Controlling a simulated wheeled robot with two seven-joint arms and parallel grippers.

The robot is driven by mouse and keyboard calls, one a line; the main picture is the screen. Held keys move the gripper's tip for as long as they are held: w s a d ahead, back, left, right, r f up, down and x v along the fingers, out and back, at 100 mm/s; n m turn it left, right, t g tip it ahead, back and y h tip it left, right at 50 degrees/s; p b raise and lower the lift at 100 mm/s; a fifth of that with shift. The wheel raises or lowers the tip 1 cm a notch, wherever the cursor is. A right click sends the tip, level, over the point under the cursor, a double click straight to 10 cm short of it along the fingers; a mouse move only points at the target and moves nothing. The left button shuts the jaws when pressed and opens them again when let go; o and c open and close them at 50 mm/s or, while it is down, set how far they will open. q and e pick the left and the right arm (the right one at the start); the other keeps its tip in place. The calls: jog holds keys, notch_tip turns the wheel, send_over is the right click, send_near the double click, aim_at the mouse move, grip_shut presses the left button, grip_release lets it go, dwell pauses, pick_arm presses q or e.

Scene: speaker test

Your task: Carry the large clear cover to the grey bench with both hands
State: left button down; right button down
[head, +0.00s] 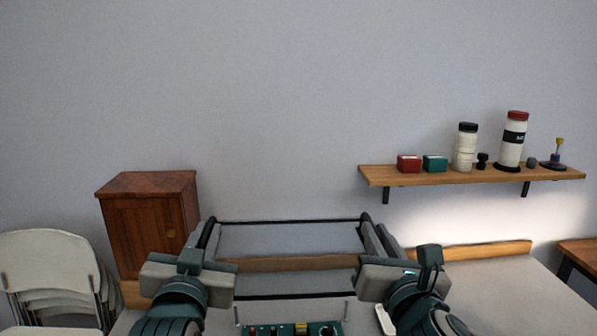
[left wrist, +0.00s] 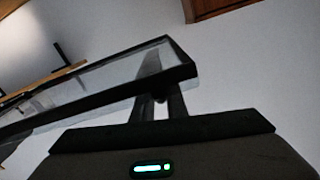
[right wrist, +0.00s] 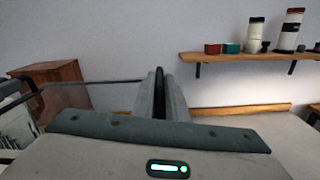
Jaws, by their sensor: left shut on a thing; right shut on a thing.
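The large clear cover (head: 290,221), a see-through panel with black edges, is between my two grippers in the head view. My left gripper (head: 209,236) is shut on its left side, and my right gripper (head: 372,236) is shut on its right side. The cover's black-edged corner (left wrist: 180,72) sits at the fingers in the left wrist view. A thin black edge (right wrist: 90,82) runs to the fingers in the right wrist view. The grey bench (head: 490,290) with a wooden back rail shows below and through the cover. The gap between cover and bench is hard to judge.
A green circuit board (head: 290,329) and a white item (head: 385,320) are at the bottom between my arms. A wooden cabinet (head: 150,225) and stacked chairs (head: 50,265) stand left. A wall shelf (head: 470,176) with boxes and bottles is right. The bench's right part looks clear.

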aim_at(215, 218)
pick_arm(q)
jog(key=shift+w, duration=0.15)
pick_arm(e)
jog(key=shift+w+r, duration=0.1)
jog(key=shift+w, duration=0.05)
